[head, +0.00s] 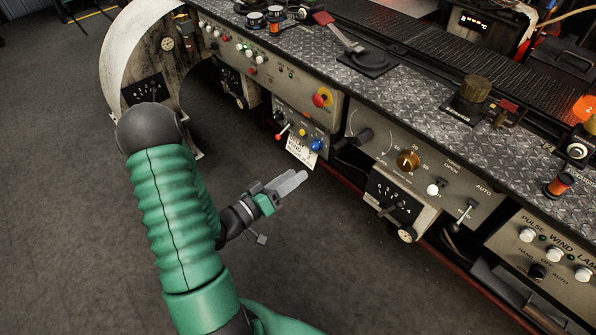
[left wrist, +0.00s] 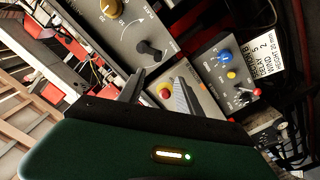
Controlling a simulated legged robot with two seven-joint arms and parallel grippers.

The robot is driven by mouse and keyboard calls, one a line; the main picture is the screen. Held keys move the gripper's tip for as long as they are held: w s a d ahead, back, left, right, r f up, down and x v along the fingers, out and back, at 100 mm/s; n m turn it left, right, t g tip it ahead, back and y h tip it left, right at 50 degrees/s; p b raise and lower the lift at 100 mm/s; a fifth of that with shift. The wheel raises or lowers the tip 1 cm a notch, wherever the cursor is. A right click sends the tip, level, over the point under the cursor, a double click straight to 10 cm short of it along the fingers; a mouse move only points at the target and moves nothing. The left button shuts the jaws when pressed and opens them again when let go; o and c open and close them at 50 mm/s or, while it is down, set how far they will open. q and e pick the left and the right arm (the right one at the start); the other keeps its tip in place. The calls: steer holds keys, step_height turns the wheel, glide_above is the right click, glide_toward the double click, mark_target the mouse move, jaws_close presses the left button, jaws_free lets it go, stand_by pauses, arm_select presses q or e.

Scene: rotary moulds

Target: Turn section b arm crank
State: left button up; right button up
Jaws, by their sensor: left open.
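My left gripper (head: 300,178) is open and empty, above the floor in front of the console. Its two grey fingers also show in the left wrist view (left wrist: 157,82), pointing at the panels. A black crank-like handle (head: 355,138) sticks out of the grey panel to the right of the gripper, apart from it. It also shows in the left wrist view (left wrist: 148,50), just beyond the fingers. A paper label (head: 302,151) hangs by the small switch box; in the left wrist view (left wrist: 264,58) it seems to mention section B. I cannot tell which part is the arm crank. My right gripper is not in view.
A numbered dial box (head: 395,203) with a round knob juts out below the right panel. A red emergency button (head: 322,97) and a switch box (head: 300,128) with coloured knobs are beyond the gripper. The dark floor (head: 70,200) at left is clear.

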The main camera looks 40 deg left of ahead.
mark_target(337, 147)
arm_select(q)
steer(key=w+m, duration=0.2)
steer(key=w, duration=0.3)
steer(key=w+d+m+p, duration=0.1)
steer(key=w+m, duration=0.2)
steer(key=w, duration=0.3)
steer(key=w+m+p, duration=0.1)
steer(key=w+m, duration=0.2)
steer(key=w, duration=0.2)
steer(key=shift+w+d, duration=0.3)
steer(key=shift+r, duration=0.1)
steer(key=shift+c, duration=0.3)
jaws_close()
